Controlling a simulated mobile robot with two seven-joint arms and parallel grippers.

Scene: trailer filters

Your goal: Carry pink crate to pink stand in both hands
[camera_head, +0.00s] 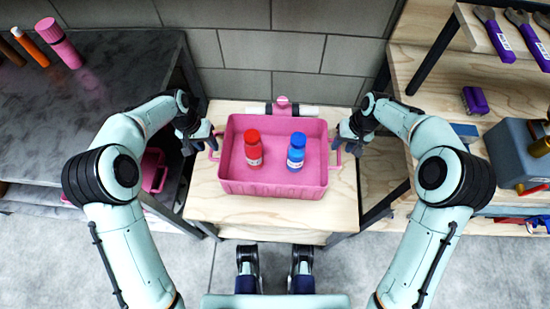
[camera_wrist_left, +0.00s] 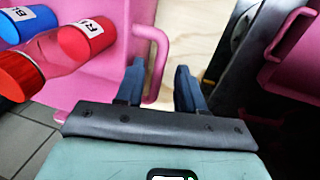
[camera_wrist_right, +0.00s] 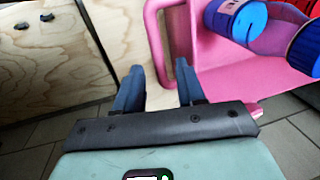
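The pink crate (camera_head: 275,187) sits on a light wooden stand (camera_head: 215,215) in the head view, with a red-capped bottle (camera_head: 253,148) and a blue-capped bottle (camera_head: 297,151) upright inside. My left gripper (camera_head: 207,142) is at the crate's left handle; in the left wrist view its open fingers (camera_wrist_left: 160,80) stand either side of the pink handle (camera_wrist_left: 161,50). My right gripper (camera_head: 346,142) is at the right handle; in the right wrist view its open fingers (camera_wrist_right: 159,82) straddle that handle (camera_wrist_right: 156,40). I cannot make out which surface is the pink stand.
A pink item (camera_head: 283,103) and a white roll lie behind the crate. A dark bench (camera_head: 110,70) is at left, with another pink crate (camera_head: 154,170) below it. Wooden shelves with tools and a grey box (camera_head: 515,150) are at right. Grey floor (camera_head: 200,260) shows in front.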

